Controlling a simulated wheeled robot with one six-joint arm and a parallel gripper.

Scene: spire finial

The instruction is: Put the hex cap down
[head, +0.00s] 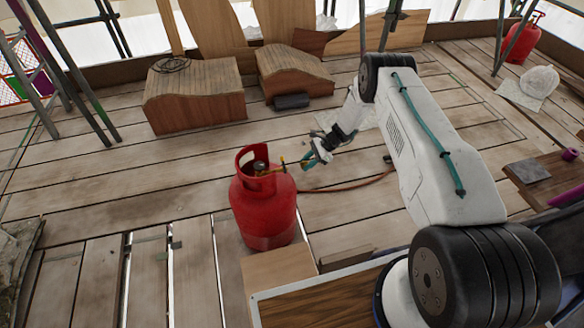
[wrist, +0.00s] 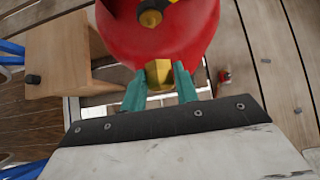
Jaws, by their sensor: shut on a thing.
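The hex cap (wrist: 158,73) is a small brass-yellow piece. In the wrist view it sits between the teal fingertips of my gripper (wrist: 160,88), which is shut on it. In the head view my gripper (head: 311,158) is just right of the top of a red gas cylinder (head: 263,215), and the cap is too small to make out clearly there. The cylinder (wrist: 185,40) fills the top of the wrist view behind the cap, with a brass fitting (wrist: 150,17) on it. I cannot tell whether the cap touches the cylinder.
A hose (head: 350,187) runs across the plank floor right of the cylinder. A wooden block (head: 278,268) stands in front of it. Two wooden blocks (head: 195,105) (head: 292,75) stand behind. Gaps open between the planks at lower left. Bare planks (head: 100,185) lie left of the cylinder.

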